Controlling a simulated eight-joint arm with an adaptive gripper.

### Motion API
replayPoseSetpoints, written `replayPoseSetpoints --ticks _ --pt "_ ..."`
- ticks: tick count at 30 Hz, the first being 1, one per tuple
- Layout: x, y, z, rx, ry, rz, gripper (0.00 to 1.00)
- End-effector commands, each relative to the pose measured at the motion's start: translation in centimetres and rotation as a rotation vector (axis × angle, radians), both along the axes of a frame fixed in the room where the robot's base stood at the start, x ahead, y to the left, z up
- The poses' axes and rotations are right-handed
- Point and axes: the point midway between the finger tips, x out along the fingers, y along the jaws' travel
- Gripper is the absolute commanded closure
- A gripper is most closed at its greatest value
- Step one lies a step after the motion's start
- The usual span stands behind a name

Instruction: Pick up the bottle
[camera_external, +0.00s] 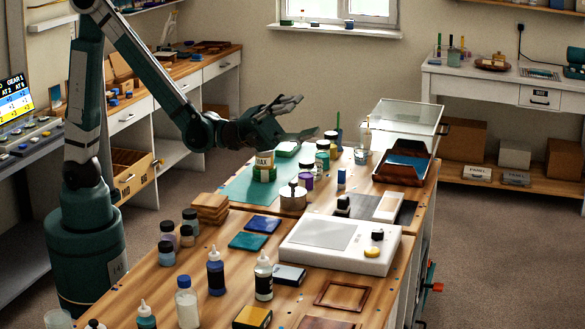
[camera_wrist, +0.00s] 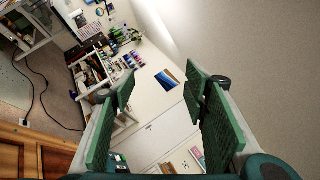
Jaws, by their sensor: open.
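My gripper (camera_external: 304,118) is open and empty, raised above the far part of the workbench and pointing right. In the wrist view its green finger pads (camera_wrist: 160,90) are wide apart with nothing between them. Several bottles stand upright on the near part of the bench: a dark blue nozzle bottle (camera_external: 216,273), a nozzle bottle with a dark label (camera_external: 263,278), a white bottle with a blue cap (camera_external: 187,304) and a teal nozzle bottle (camera_external: 146,316) cut by the frame edge. I cannot tell which one is the task's bottle. None touches my gripper.
Below my gripper are a green-labelled can (camera_external: 264,167), several small jars and a metal pot (camera_external: 293,198). A white scale-like device (camera_external: 339,245) fills the bench's middle right. A clear-lidded case (camera_external: 408,120) stands behind. Wood blocks (camera_external: 209,208) lie at the left.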

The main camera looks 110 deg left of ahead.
Motion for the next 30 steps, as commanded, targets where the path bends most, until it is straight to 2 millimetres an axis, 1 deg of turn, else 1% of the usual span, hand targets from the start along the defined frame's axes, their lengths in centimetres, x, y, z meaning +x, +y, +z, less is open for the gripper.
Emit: replayPoseSetpoints --ticks 2,8,14,18,23,29,30 --pt "0.1 -1.2 -0.8 0.061 -0.046 -0.033 0.55" --pt "-0.7 -4.2 -3.6 0.215 -0.168 -0.122 0.55" --pt "-2.0 -6.9 -7.4 0.357 -0.289 -0.220 0.55" --pt "-3.3 -8.4 -10.6 0.449 -0.372 -0.291 0.55" --pt "-5.0 -9.8 -14.7 0.546 -0.468 -0.379 0.55" --pt "-7.7 -11.0 -20.3 0.652 -0.584 -0.498 0.55" --pt "-8.2 -11.2 -21.5 0.672 -0.608 -0.522 0.55"
